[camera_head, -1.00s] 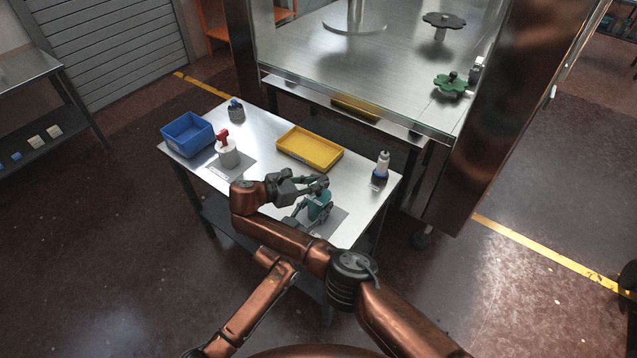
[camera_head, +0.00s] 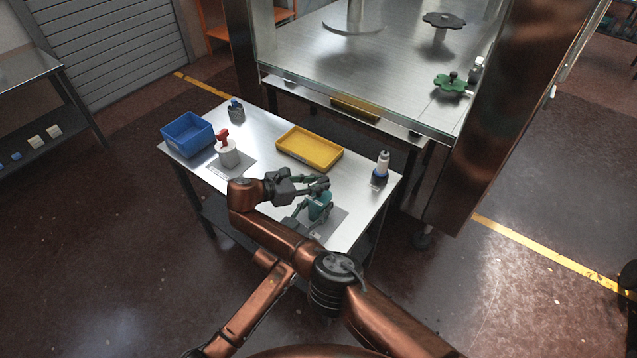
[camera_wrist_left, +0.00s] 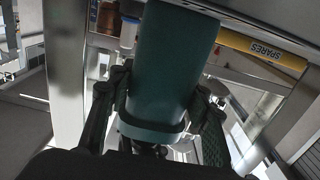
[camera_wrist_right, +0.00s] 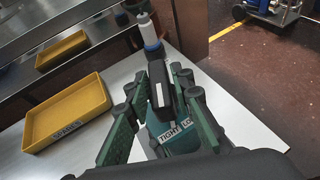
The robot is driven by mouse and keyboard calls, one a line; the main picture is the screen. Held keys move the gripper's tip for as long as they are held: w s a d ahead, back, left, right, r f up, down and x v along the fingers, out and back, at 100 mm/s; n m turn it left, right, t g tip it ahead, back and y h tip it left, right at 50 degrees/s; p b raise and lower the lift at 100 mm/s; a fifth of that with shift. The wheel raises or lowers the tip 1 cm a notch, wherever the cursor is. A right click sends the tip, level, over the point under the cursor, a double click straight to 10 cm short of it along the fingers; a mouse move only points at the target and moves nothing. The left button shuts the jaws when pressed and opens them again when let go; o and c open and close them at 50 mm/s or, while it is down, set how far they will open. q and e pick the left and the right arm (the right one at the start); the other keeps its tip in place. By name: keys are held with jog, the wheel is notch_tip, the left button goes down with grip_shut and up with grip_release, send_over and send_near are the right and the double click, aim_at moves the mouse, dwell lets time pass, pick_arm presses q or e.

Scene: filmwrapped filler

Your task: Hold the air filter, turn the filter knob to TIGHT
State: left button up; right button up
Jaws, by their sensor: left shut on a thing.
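The air filter (camera_head: 320,206) is a teal body standing over the grey mat at the table's front right. My left gripper (camera_head: 306,212) is shut on it from the side; the left wrist view shows the teal body (camera_wrist_left: 168,70) between the fingers (camera_wrist_left: 160,112). My right gripper (camera_head: 322,184) is above the filter. In the right wrist view its fingers (camera_wrist_right: 160,95) are apart on either side of the black knob (camera_wrist_right: 161,82). A label with TIGHT and LO (camera_wrist_right: 175,132) shows on the teal top; the rest is hidden. Contact with the knob cannot be told.
A yellow tray marked SPARES (camera_head: 310,166) and a white and blue bottle (camera_head: 382,168) stand behind the filter. A steel machine (camera_head: 350,100) rises behind the table.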

aim_at(314, 183)
jog(key=shift+o, duration=1.3)
jog(key=v, duration=0.6)
jog(key=shift+a+r, duration=0.1)
jog(key=shift+r, duration=0.05)
jog(key=shift+s+a+r, duration=0.15)
jog(key=shift+s+a, duration=0.15)
jog(key=shift+a, duration=0.15)
